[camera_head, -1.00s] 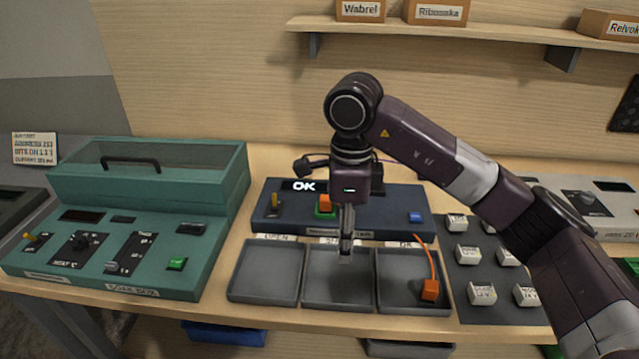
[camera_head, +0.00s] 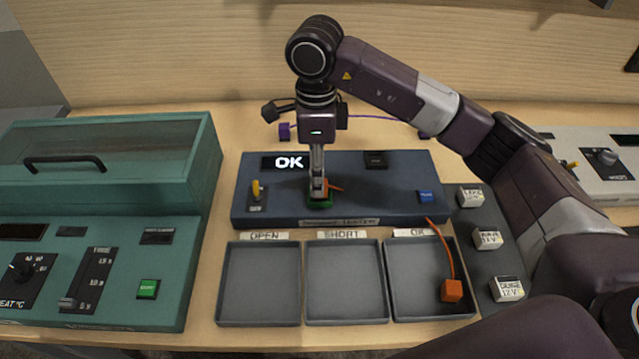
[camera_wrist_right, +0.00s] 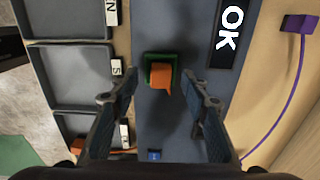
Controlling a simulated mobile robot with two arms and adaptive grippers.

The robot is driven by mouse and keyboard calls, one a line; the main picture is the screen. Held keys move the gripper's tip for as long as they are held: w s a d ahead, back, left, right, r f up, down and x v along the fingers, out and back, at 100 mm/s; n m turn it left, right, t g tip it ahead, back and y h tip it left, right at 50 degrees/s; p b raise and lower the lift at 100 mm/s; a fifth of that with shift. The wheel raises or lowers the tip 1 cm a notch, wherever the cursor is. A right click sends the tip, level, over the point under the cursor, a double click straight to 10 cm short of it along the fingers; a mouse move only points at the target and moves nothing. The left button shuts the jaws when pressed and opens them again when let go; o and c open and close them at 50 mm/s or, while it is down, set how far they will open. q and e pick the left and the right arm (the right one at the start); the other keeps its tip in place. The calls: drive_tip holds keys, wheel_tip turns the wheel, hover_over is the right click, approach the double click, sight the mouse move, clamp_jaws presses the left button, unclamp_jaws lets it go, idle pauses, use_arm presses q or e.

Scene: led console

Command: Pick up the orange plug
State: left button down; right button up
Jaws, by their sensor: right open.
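An orange plug (camera_wrist_right: 162,78) sits in a green socket (camera_wrist_right: 150,60) on the dark blue tester (camera_head: 280,215). In the head view, my right gripper (camera_head: 318,188) points down over this socket and hides most of the plug. In the right wrist view, the open fingers of my right gripper (camera_wrist_right: 158,99) are on either side, with the plug a little beyond the fingertips. Nothing is held. A second orange plug (camera_head: 452,290) with an orange cord lies in the OK tray (camera_head: 402,305). My left gripper is not in view.
The tester display (camera_head: 288,162) reads OK. The OPEN tray (camera_head: 258,285) and SHORT tray (camera_head: 345,285) are empty. A purple plug (camera_head: 284,131) with a purple cord lies behind the tester. A teal console (camera_head: 110,270) stands left; labelled white blocks (camera_head: 488,237) stand right.

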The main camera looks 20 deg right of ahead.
drive_tip(key=f+p, duration=0.1)
drive_tip(key=f, duration=0.2)
drive_tip(key=shift+d+f, duration=0.15)
drive_tip(key=shift+d, duration=0.05)
drive_tip(key=shift+f, duration=0.2)
drive_tip(key=c, duration=0.4)
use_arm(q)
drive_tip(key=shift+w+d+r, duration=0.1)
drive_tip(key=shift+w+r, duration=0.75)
use_arm(e)
clamp_jaws()
